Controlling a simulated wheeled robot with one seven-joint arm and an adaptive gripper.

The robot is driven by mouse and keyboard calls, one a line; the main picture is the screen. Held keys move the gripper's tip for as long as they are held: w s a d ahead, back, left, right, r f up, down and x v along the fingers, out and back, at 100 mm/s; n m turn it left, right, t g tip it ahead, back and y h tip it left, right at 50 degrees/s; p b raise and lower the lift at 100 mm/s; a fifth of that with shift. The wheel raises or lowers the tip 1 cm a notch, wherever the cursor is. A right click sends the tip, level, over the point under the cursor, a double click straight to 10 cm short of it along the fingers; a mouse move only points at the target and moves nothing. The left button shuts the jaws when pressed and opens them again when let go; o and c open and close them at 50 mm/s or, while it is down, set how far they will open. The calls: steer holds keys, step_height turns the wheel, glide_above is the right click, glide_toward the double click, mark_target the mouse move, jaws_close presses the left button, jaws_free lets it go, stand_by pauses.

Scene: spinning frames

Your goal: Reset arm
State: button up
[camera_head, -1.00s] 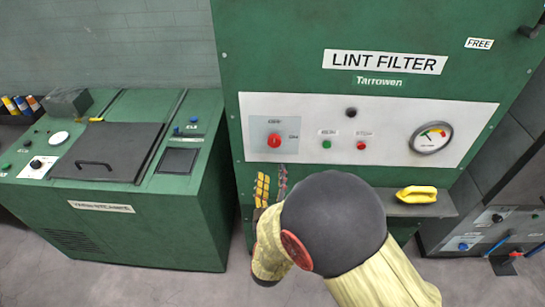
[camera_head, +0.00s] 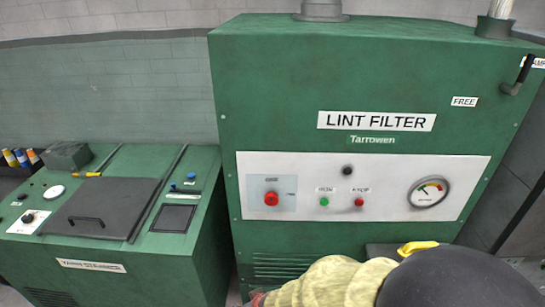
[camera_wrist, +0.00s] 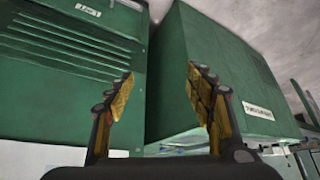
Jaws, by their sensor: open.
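My gripper (camera_wrist: 160,105) shows in the wrist view with its two yellow-padded fingers spread apart and nothing between them. It points toward green machine cabinets, and I see no contact with them. In the head view my arm, with a yellowish sleeve and a dark round joint, crosses the bottom right; the gripper itself is not clear there. The green lint filter cabinet (camera_head: 280,95) stands behind the arm, with a red knob (camera_head: 271,199), a green button (camera_head: 324,202), a red button (camera_head: 359,202) and a round gauge (camera_head: 428,191) on its pale panel.
A lower green machine (camera_head: 190,260) with a dark lid (camera_head: 100,208) stands at the left. A yellow object (camera_head: 416,247) lies on a small shelf, partly behind my arm. A dark lever (camera_head: 518,75) is at the cabinet's upper right. A narrow gap separates the two machines.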

steer(key=s+d+r+m+h, duration=0.1)
steer(key=s+d+r, duration=0.3)
steer(key=d+r, duration=0.4)
steer(key=s+d+r+m+h, duration=0.1)
steer(key=s+d+r+m, duration=0.2)
steer(key=d+r, duration=0.5)
steer(key=s+d+r+m+h, duration=0.1)
steer(key=s+d+r+m, duration=0.1)
steer(key=s+d+r, duration=0.3)
steer(key=d+r, duration=0.4)
steer(key=r, duration=0.2)
steer(key=shift+s+r, duration=0.35)
steer(key=shift+r, duration=0.05)
steer(key=shift+c, duration=0.5)
